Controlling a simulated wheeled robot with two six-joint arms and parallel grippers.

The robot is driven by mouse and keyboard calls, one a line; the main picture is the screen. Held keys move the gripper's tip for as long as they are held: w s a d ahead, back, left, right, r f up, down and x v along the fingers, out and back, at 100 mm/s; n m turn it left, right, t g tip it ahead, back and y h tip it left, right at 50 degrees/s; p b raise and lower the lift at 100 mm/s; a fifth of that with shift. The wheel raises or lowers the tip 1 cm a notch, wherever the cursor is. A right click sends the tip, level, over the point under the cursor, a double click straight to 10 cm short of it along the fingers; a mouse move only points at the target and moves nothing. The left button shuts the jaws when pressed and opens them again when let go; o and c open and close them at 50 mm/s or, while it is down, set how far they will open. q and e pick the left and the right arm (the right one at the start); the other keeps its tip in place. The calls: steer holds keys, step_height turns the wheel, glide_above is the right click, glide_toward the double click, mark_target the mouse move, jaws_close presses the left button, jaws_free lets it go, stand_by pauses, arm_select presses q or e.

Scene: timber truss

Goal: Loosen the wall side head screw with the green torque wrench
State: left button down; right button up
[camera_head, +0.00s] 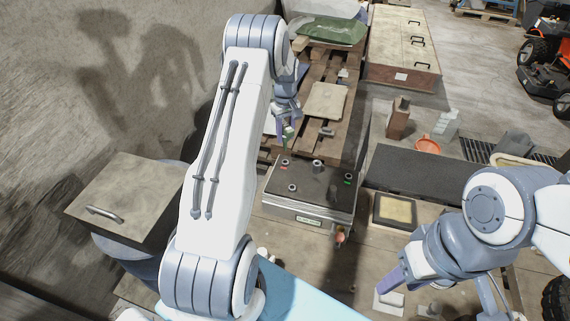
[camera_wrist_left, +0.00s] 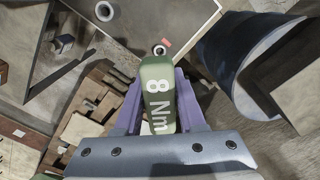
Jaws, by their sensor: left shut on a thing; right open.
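The green torque wrench (camera_head: 287,134) is marked 8 Nm in the left wrist view (camera_wrist_left: 157,92). My left gripper (camera_head: 283,117) is shut on it; its purple fingers also flank the wrench in the left wrist view (camera_wrist_left: 160,108). The wrench hangs just above the wall-side corner of a grey box (camera_head: 310,207). A ring-shaped screw head beside a red mark, taken as the wall side head screw (camera_head: 284,163), sits at that corner; it also shows past the wrench in the left wrist view (camera_wrist_left: 159,50). Contact cannot be told. My right gripper (camera_head: 388,290) is open and empty, low at right.
The box top carries other round fittings (camera_head: 318,166). A pallet (camera_head: 310,90) lies behind it, and a concrete wall (camera_head: 120,80) stands at left. A lidded box with a handle (camera_head: 125,200) stands by the wall. A dark slab (camera_head: 420,174) lies right of the grey box.

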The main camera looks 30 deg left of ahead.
arm_select(q)
steer(key=m, duration=0.4)
steer(key=shift+m, duration=0.4)
